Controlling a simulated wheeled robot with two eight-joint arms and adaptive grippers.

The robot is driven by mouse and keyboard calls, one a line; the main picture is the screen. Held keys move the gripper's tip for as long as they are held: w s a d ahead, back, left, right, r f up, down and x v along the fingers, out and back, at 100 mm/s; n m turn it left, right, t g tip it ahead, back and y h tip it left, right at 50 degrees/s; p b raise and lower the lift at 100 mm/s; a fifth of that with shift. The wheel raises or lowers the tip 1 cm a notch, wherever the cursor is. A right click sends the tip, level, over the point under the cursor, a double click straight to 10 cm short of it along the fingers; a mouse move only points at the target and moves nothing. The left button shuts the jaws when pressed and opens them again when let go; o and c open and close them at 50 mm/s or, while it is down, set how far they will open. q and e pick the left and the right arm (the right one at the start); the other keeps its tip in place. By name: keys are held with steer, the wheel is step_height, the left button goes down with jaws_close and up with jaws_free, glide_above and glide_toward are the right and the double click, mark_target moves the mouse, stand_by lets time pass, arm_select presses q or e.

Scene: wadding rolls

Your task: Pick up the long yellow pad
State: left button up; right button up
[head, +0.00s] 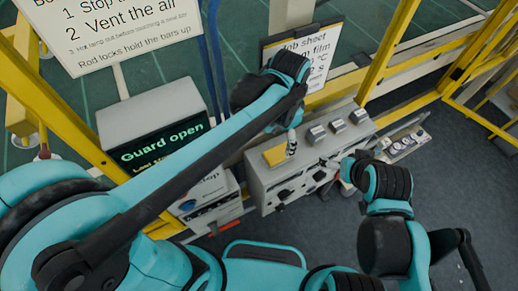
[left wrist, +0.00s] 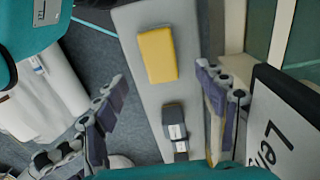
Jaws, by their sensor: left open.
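The yellow pad (head: 275,155) lies on the left end of the top of a grey console (head: 262,185). In the left wrist view the pad (left wrist: 158,54) is a plain yellow block lying flat on the grey surface, fully in sight. My left gripper (head: 291,143) is just above the console beside the pad, partly hidden by its own arm. In the left wrist view its two fingers (left wrist: 160,105) are spread wide with nothing between them, and the pad lies beyond the tips. My right gripper (head: 335,176) is low at the console's front, small and dark; its jaw state is unclear.
Several grey blocks (head: 316,133) stand along the console top, right of the pad; one (left wrist: 174,122) shows in the left wrist view. A "Guard open" screen (head: 160,145) is to the left. A job sheet (head: 305,60) and yellow frame bars (head: 388,50) stand behind.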

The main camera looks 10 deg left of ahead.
mark_target(278, 153)
arm_select(q)
steer(key=shift+a+f, duration=0.25)
steer(key=f, duration=0.1)
steer(key=d+f+b, duration=0.1)
steer(key=f, duration=0.3)
steer(key=f+b, duration=0.1)
steer(key=shift+a+f, duration=0.3)
steer(key=shift+d+f, duration=0.15)
steer(key=shift+f, duration=0.2)
steer(key=c, duration=1.4)
steer(key=shift+r, duration=0.1)
